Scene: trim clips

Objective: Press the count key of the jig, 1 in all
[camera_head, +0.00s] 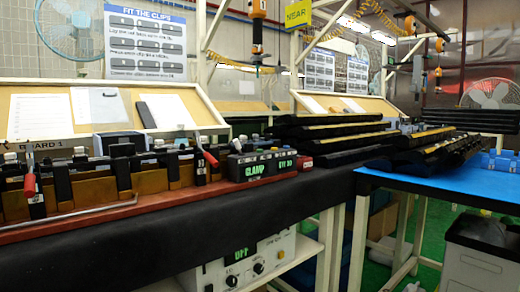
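The jig (130,190) lies along the bench at the left, with a red base, brass-coloured blocks, black clamps and red-handled levers. At its right end is a black control box (262,166) with green lit text that reads "CLAMP" and a smaller green readout. Small keys or labels show along the top of the box, too small to tell which is the count key. A red part (304,162) sits at the box's right end. My gripper is not in view.
Black trim strips (340,133) are stacked behind and right of the jig. A blue-topped table (450,185) stands at the right, with a grey bin (480,255) before it. The black bench front (180,235) is bare. A control unit (240,262) sits below.

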